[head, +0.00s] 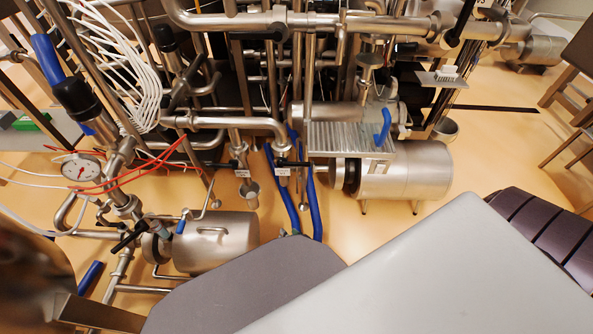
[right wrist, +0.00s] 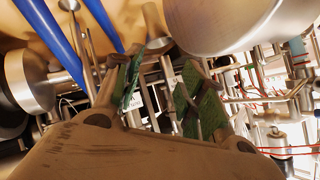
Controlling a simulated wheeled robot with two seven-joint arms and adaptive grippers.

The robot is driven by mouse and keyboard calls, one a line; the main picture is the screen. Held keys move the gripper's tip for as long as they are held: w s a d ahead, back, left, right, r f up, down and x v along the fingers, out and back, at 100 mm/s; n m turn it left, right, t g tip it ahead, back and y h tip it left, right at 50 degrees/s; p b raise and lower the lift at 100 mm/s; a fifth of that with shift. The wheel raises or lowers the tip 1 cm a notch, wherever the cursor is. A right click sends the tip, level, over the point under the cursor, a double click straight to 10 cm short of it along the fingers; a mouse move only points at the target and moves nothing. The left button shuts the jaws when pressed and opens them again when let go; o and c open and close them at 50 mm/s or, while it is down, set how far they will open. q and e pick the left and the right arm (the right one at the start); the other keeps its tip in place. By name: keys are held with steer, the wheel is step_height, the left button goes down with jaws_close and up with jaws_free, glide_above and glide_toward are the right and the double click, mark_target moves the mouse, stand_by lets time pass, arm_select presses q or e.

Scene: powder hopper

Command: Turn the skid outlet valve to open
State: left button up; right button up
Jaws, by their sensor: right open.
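Two black-handled valves with small white labels sit on the skid's vertical outlet pipes in the head view: one valve (head: 283,164) by the blue hoses, the other valve (head: 238,165) just left of it. The label text is too small to tell which is the skid outlet valve. My right gripper (right wrist: 163,95) shows in the right wrist view with its green-padded fingers apart and nothing clearly held between them. Thin pipes and part of a white label show behind the fingers. In the head view my arm parts hide the right fingers. My left gripper cannot be made out.
Blue hoses (head: 317,205) hang by the valves and also cross the right wrist view (right wrist: 55,40). A steel motor (head: 215,240) stands lower left, and a steel cylinder (head: 405,172) at right. A pressure gauge (head: 80,168) and red cables are at left.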

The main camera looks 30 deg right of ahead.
steer(key=w+d+r+m+t+h+b, duration=0.2)
steer(key=w+r+m+t+h+b, duration=0.1)
steer(key=w+r+m+t+b, duration=0.45)
arm_select(q)
steer(key=w+d+r+t+h+b, duration=0.2)
steer(key=w+d+r+b, duration=0.3)
steer(key=d+r, duration=0.3)
steer(key=shift+r+t+h+b, duration=0.3)
steer(key=shift+r+h+b, duration=0.15)
steer(key=shift+r, duration=0.95)
arm_select(e)
steer(key=d+r+m+g+h, duration=0.3)
steer(key=d+r+m+h, duration=0.4)
steer(key=m, duration=0.4)
steer(key=shift+w+d+r+h, duration=0.25)
steer(key=shift+w+r+h, duration=0.05)
steer(key=shift+r, duration=0.2)
steer(key=shift+w+d+g, duration=0.1)
steer(key=shift+g, duration=0.15)
